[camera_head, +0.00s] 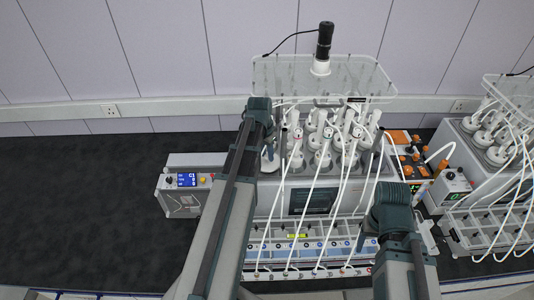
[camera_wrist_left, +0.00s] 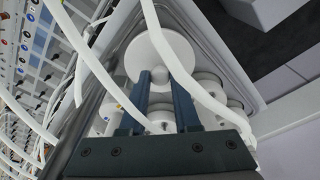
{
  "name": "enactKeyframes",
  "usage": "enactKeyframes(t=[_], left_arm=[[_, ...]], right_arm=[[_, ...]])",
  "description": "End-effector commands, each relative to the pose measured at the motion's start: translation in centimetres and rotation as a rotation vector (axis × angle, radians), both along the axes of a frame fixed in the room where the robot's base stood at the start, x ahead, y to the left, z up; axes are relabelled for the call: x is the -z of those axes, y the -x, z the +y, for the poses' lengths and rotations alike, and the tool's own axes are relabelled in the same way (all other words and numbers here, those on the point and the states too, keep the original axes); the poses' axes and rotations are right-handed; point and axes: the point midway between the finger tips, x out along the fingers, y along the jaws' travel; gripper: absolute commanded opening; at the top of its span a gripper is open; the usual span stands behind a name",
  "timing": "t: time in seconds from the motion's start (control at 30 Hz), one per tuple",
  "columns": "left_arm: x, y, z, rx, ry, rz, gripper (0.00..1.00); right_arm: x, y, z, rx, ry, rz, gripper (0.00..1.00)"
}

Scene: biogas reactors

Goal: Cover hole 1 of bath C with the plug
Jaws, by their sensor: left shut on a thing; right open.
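My left gripper (camera_head: 269,149) is shut on the white plug (camera_head: 270,164), a round disc with a knob. In the left wrist view my blue fingers (camera_wrist_left: 163,76) grip the knob, and the plug (camera_wrist_left: 147,50) shows near the bath's corner. I cannot tell whether it touches the lid or hangs just above it. The bath (camera_head: 297,203) has a dark screen in front and several white bottles in its top; no letter is readable. Hole 1 is not visible; the disc and arm hide that corner. My right gripper (camera_head: 371,246) is open, low at the bath's front right, partly hidden.
White tubes (camera_head: 315,190) run from the bottles to a rack (camera_head: 300,252) in front. A clear shelf (camera_head: 322,78) with a black-topped device (camera_head: 324,48) stands above. A control box (camera_head: 187,189) is at left, orange-fitted modules (camera_head: 410,160) at right. The dark bench is clear at far left.

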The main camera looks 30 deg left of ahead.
Motion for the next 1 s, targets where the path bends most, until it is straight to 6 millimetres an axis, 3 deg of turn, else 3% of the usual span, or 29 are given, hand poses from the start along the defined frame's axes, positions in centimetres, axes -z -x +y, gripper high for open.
enactKeyframes(t=[0.47,0.5,0.67,1.0], left_arm=[[0.8,0.0,0.0,0.0,0.0,0.0,0.0],[0.8,0.0,0.0,0.0,0.0,0.0,0.37],[0.81,0.0,0.0,0.0,0.0,0.0,0.65],[0.49,-0.04,-0.09,0.0,0.0,0.0,0.65]], right_arm=[[0.8,-0.02,-0.01,-0.004,0.0,0.0,0.65],[0.8,-0.02,-0.01,-0.004,0.0,0.0,0.65],[0.81,-0.01,0.0,-0.004,0.0,0.0,0.65],[0.49,0.0,-0.01,-0.003,0.0,0.0,0.65]])
